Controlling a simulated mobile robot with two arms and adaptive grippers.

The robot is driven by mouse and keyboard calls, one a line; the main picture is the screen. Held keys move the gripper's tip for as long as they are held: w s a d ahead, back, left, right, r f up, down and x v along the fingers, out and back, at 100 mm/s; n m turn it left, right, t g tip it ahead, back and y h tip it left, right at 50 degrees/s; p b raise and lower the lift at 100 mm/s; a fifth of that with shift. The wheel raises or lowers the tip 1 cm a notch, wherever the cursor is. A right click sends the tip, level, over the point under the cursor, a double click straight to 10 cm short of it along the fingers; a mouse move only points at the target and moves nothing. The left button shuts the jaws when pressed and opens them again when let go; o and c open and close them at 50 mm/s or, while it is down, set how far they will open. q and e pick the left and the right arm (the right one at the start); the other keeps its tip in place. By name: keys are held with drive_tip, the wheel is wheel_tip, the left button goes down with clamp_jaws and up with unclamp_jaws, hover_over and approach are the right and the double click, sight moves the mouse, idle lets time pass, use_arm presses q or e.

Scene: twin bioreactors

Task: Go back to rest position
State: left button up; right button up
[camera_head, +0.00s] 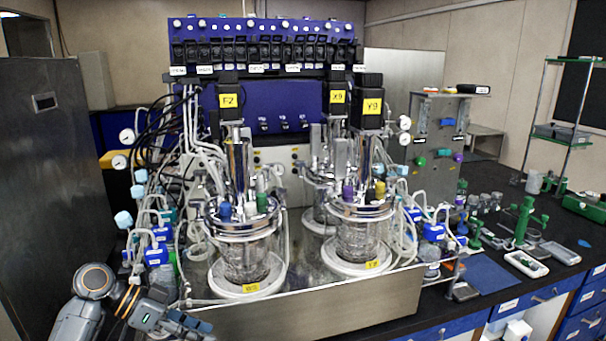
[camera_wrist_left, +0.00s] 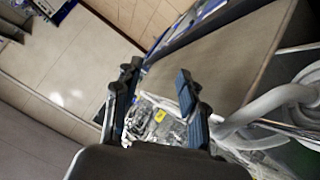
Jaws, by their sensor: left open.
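My left arm comes in at the lower left of the head view. My left gripper (camera_head: 192,325) is low there, in front of the bench's left front part, partly cut by the picture's bottom edge. In the left wrist view its two fingers stand apart and the gripper (camera_wrist_left: 158,95) is open, with nothing between the fingertips. My right gripper is in neither view.
Two glass bioreactor vessels, a left one (camera_head: 240,245) and a right one (camera_head: 358,235), stand on a steel base (camera_head: 310,308). Tubing (camera_head: 160,220) hangs left of them. A dark cabinet (camera_head: 45,180) is at the left. White hoses (camera_wrist_left: 275,105) run close to the left gripper.

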use_arm(q)
drive_tip(key=s+d+f+n+y, duration=0.2)
drive_tip(key=s+f+y, duration=0.1)
drive_tip(key=s+f, duration=0.55)
drive_tip(key=s+d+f+n+y, duration=0.2)
drive_tip(key=s+f+y, duration=0.1)
drive_tip(key=s+f, duration=0.6)
drive_tip(key=s+a+n+t+y, duration=0.1)
drive_tip(key=s+a+n+y, duration=0.1)
drive_tip(key=s, duration=0.4)
drive_tip(key=s+a+n+t+y, duration=0.1)
drive_tip(key=s+a+n+y, duration=0.15)
drive_tip(key=s, duration=0.35)
wheel_tip(320, 180, down, 33)
drive_tip(key=s+g+b, duration=0.1)
drive_tip(key=s+b, duration=0.1)
drive_tip(key=b, duration=0.4)
drive_tip(key=s+a+f+g+b, duration=0.1)
drive_tip(key=s+f+b, duration=0.3)
drive_tip(key=s+f, duration=1.2)
wheel_tip(320, 180, down, 3)
drive_tip(key=shift+s+a, duration=0.2)
drive_tip(key=shift+a, duration=0.5)
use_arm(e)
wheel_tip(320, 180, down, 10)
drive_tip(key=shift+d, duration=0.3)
